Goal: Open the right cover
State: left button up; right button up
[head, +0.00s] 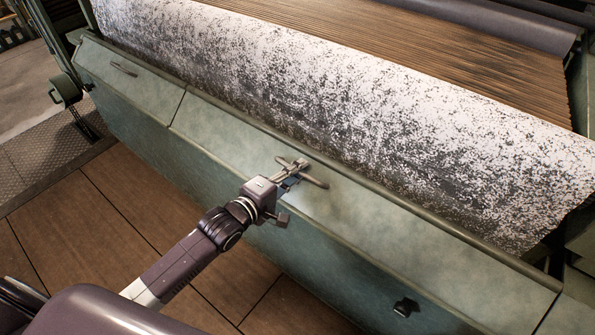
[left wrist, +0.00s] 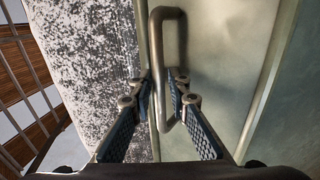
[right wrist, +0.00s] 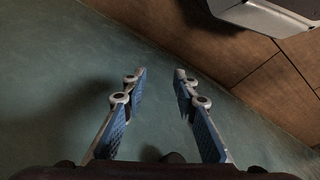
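The right cover (head: 365,205) is the long green panel to the right of the seam, along the machine's front. It looks closed, flush with the left cover. Its bar handle (head: 318,181) sits near its upper edge; in the left wrist view the handle (left wrist: 172,22) is a metal loop. My left gripper (head: 292,176) is at this handle; in the left wrist view its fingertips (left wrist: 160,78) close in on both sides of the bar. My right gripper (right wrist: 161,74) is open and empty, facing a green surface; I cannot make it out in the head view.
The left cover (head: 125,80) has its own handle (head: 123,68). A speckled white roll of cloth (head: 350,105) lies just behind the covers. A small dark piece (head: 405,307) shows low on the right cover. Brown floor panels (head: 120,215) lie clear in front at the left.

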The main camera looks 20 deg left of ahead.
pick_arm(q)
jog(key=shift+c, duration=0.3)
grip_shut()
